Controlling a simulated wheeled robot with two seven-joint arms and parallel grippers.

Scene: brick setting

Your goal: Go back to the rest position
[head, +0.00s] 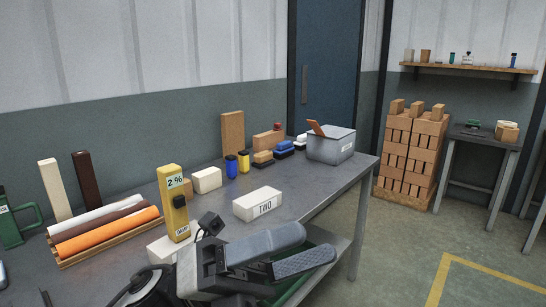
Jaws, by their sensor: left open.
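My left gripper (313,244) is in the lower middle of the head view, over the front edge of the grey workbench (318,188). Its two dark grey fingers point right and stand apart, with nothing seen between them. A white brick marked TWO (258,204) lies on the bench just beyond the fingers. A yellow block marked 2 % (174,203) stands upright left of the gripper, and a white block (163,248) beside it is partly hidden by my arm. My right gripper is not in view.
Orange, brown and cream rolls (107,232) lie in a wooden rack at the left. A grey bin (331,147) stands at the bench's far right end. Small blocks and sponges line the back. A brick stack (411,158) stands on the floor; open floor (400,250) lies right.

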